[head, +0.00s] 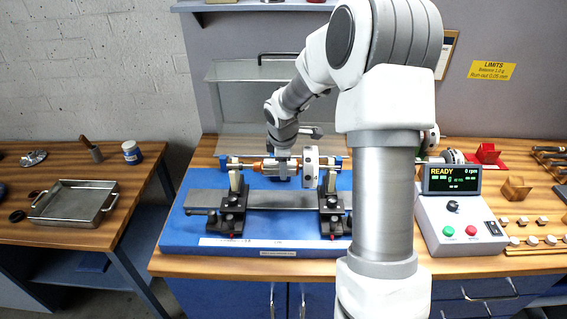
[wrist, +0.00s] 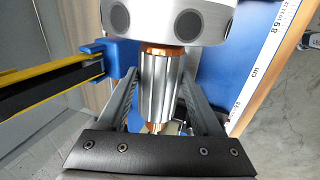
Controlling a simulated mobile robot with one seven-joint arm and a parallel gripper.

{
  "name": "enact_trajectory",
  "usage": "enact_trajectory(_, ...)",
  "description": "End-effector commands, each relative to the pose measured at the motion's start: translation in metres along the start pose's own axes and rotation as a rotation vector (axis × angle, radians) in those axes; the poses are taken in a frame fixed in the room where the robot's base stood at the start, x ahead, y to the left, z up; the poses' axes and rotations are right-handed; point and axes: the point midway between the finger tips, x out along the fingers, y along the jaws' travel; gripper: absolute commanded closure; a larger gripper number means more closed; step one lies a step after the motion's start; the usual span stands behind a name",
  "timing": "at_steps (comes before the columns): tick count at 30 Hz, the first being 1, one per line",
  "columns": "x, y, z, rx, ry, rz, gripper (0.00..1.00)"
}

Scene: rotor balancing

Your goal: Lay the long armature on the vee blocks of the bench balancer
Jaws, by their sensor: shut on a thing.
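The long armature (head: 265,164) lies level across the bench balancer, its thin shaft running left to right. Its fluted grey core with copper ends (wrist: 160,82) fills the space between my fingers in the wrist view. A pale disc with dark round holes (head: 311,167) sits on its right part. My gripper (head: 283,168) comes from above and is shut on the core. The bench balancer (head: 275,200) has two black stands; the left vee block (head: 236,181) and the right vee block (head: 330,181) are just under the shaft. I cannot tell whether the shaft touches them.
The control box (head: 462,215) stands right of the balancer and reads READY, 0 rpm. A clear guard (head: 245,72) rises behind. A metal tray (head: 72,201) is on the left bench. Small weights (head: 530,240) and red and brown holders lie at the right.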

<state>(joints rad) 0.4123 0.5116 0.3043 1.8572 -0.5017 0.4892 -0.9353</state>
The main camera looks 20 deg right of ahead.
Motion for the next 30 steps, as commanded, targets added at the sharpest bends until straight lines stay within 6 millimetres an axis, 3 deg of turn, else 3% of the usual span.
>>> enact_trajectory(26, 0.0085, -0.0012, -0.0006, -0.001, 0.001, 0.007, 1.00)
enact_trajectory(27, 0.0081, -0.0011, -0.0006, 0.000, 0.002, 0.007, 0.28)
enact_trajectory(30, 0.0085, -0.0017, -0.0005, 0.000, 0.001, 0.005, 0.10)
